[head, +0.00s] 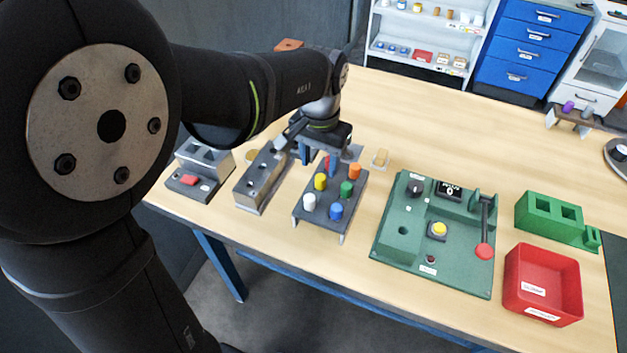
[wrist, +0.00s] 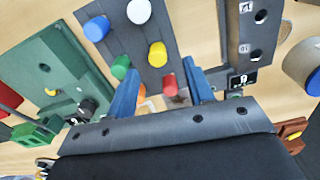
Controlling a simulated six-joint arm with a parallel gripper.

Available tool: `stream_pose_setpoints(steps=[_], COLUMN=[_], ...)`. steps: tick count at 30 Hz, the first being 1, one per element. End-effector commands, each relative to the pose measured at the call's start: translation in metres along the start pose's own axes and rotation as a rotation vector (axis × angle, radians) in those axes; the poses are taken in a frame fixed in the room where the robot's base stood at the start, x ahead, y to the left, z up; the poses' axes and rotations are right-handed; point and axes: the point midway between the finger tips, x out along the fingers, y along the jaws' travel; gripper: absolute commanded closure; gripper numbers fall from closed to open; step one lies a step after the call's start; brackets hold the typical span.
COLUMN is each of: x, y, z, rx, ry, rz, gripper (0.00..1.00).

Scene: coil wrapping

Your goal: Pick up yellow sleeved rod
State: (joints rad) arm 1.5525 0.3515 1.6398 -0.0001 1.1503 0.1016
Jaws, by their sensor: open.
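The yellow sleeved rod (head: 320,181) stands upright in a dark grey rack (head: 322,215), among white (head: 309,201), blue (head: 336,210), green (head: 346,189), orange (head: 355,171) and red (head: 327,162) rods. My gripper (head: 319,161) is open and empty above the rack's back edge, near the red rod. In the wrist view, the blue fingers (wrist: 162,72) point toward the rack, with the red rod (wrist: 170,86) between them. The yellow rod (wrist: 157,54) lies just past the fingertips, apart from them. The orange rod is partly hidden by a finger there.
A metal block with holes (head: 248,194) stands left of the rack. A green fixture with a lever (head: 410,262) is to the right. Beyond it are a red bin (head: 533,252) and a green block with square openings (head: 535,228). The table behind the fixture is mostly clear.

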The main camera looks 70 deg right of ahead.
Motion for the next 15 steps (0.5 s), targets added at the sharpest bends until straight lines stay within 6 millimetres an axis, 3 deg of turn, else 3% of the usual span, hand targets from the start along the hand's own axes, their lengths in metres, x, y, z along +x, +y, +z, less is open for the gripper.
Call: stream_pose_setpoints(steps=[5,15], x=[0.012,0.054], y=[0.001,0.004], z=[0.0,-0.002], rx=[0.0,0.0], ry=[-0.002,-0.001], rz=[0.0,0.0], gripper=[0.52,0.52])
